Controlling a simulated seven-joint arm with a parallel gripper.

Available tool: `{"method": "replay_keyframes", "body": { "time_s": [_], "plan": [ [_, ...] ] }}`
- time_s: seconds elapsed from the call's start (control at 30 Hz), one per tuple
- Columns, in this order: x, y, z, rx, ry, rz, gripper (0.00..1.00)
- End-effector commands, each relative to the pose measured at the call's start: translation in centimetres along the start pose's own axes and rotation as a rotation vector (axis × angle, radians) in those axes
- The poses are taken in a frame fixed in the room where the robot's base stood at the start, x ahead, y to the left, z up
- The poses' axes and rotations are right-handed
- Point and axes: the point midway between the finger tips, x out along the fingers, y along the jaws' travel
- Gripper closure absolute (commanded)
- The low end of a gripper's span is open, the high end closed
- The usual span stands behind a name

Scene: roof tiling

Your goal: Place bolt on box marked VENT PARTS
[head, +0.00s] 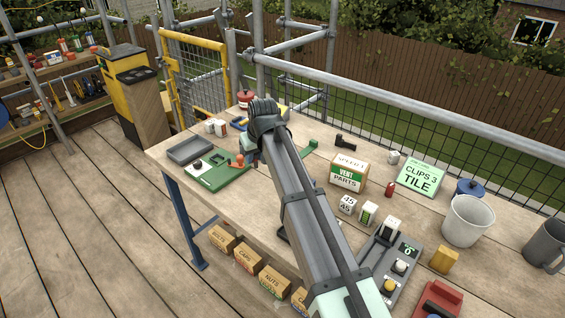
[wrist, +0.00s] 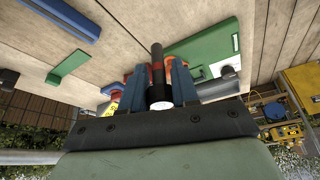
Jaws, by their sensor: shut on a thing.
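In the wrist view, my gripper (wrist: 160,72) has its two blue fingers shut on a dark rod-shaped bolt (wrist: 157,52). The bolt stands out past the fingertips and has a reddish band near the grip. In the head view, the box marked VENT PARTS (head: 348,174) stands on the workbench, right of my arm, with a white and green label facing front.
A green board (head: 222,172) and a grey tray (head: 190,150) lie left of my arm. A CLIPS 3 TILE sign (head: 420,178), a red bottle (head: 389,188), small marked blocks (head: 347,205) and a white bucket (head: 468,220) stand around the box. A railing (head: 400,95) runs behind the bench.

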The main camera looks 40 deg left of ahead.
Motion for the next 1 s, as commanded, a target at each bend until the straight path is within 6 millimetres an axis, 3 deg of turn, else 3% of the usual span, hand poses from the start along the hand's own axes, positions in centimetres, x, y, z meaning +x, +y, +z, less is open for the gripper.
{"method": "replay_keyframes", "body": {
  "time_s": [0.13, 0.27, 0.47, 0.8, 1.0],
  "plan": [
    [-0.4, 0.5, -0.1, 0.006, -0.001, 0.002, 1.0],
    [-0.7, 2.7, 0.3, 0.03, -0.001, 0.012, 1.0],
    [-2.6, 9.7, 1.1, 0.107, 0.002, 0.043, 1.0],
    [-8.2, 22.6, 3.7, 0.255, 0.001, 0.103, 1.0],
    [-11.4, 27.7, 5.4, 0.315, 0.001, 0.127, 1.0]
  ]
}}
